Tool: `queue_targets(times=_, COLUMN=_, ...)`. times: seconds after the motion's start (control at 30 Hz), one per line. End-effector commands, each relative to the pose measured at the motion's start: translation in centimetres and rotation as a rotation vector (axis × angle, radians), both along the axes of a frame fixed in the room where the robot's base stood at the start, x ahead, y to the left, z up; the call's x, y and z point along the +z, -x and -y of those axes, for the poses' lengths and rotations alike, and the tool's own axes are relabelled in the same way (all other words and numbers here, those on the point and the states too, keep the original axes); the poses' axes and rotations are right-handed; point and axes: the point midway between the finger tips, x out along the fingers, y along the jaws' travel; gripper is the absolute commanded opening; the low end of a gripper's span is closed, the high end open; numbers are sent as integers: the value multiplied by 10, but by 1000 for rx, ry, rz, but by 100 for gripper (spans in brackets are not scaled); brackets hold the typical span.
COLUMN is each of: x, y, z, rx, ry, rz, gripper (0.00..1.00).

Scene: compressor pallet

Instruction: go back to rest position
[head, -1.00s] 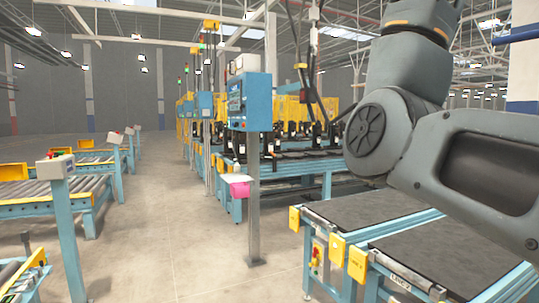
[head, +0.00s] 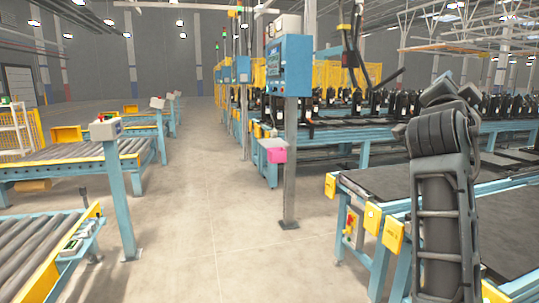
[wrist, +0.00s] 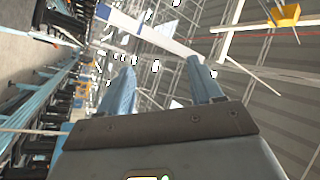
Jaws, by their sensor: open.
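My gripper shows in the wrist view (wrist: 160,88), with its two bluish fingers apart and nothing between them. Behind the fingers are the roof trusses and ceiling lights, and the picture is tilted sideways. In the head view my arm is folded at the right, in front of the grey-topped conveyors. I cannot make out the fingertips in the head view.
Grey-topped conveyors (head: 510,232) stand at the right. Roller conveyors (head: 75,165) line the left. The concrete aisle (head: 200,215) between is clear.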

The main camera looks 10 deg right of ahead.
Motion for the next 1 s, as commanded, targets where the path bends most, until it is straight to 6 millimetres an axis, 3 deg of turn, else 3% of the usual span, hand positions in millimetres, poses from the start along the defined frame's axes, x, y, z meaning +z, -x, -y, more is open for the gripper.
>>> queue_targets(times=0.03, x=-29, y=-1, z=-8, rx=26, ry=29, rz=-54, gripper=65)
queue_targets(times=0.1, x=-61, y=0, z=-20, rx=63, ry=70, rz=-117, gripper=65)
queue_targets(times=0.27, x=-133, y=10, z=-48, rx=152, ry=161, rz=-250, gripper=65)
queue_targets(times=0.47, x=-216, y=40, z=-84, rx=268, ry=263, rz=-396, gripper=65)
queue_targets(times=0.7, x=-301, y=98, z=-127, rx=408, ry=367, rz=-539, gripper=65)
queue_targets(times=1.0, x=-375, y=193, z=-177, rx=577, ry=462, rz=-671, gripper=65)
